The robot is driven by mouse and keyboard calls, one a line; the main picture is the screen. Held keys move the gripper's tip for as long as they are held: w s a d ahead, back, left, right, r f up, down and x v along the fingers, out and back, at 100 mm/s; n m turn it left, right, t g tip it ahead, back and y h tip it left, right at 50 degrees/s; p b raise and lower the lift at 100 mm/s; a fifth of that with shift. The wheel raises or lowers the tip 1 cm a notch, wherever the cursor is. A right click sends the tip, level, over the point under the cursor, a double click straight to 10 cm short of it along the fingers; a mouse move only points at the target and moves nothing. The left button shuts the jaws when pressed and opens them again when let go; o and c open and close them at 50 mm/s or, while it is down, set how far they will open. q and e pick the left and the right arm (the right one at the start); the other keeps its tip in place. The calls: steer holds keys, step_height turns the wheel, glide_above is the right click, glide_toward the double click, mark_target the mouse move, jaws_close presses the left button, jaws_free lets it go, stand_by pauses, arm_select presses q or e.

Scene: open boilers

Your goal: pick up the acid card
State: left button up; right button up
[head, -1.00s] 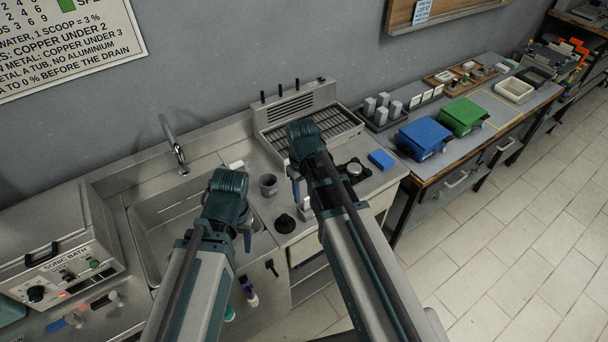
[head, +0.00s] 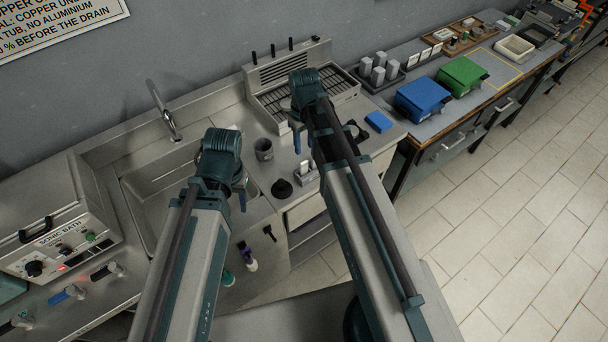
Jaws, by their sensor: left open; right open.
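I cannot make out which thing is the acid card; no label is legible at this size. A small pale upright piece in a holder (head: 307,173) stands on the counter just below my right gripper. Several small white cards (head: 425,54) stand on the side bench behind the grey blocks. My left gripper (head: 243,200) hangs over the right part of the sink, open and empty. My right gripper (head: 297,144) hangs over the counter right of the grey cup, open and empty. The arms hide part of the sink and counter.
The sink (head: 150,200) with its tap (head: 165,112) lies left. A grey cup (head: 263,149), a black round knob-like piece (head: 282,189), a drying rack (head: 285,100) and a blue block (head: 378,121) crowd the counter. Blue (head: 423,98) and green (head: 461,76) boxes stand right. The floor at right is clear.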

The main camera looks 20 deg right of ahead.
mark_target(304, 162)
arm_select(q)
steer(key=shift+f+b, duration=1.35)
steer(key=shift+f, duration=0.6)
arm_select(e)
steer(key=shift+f, duration=1.9)
step_height(304, 162, down, 5)
steer(key=b, duration=0.5)
steer(key=shift+f, duration=0.2)
arm_select(q)
step_height(304, 162, down, 5)
steer(key=shift+f, duration=0.1)
arm_select(e)
steer(key=shift+r, duration=0.1)
jaws_close()
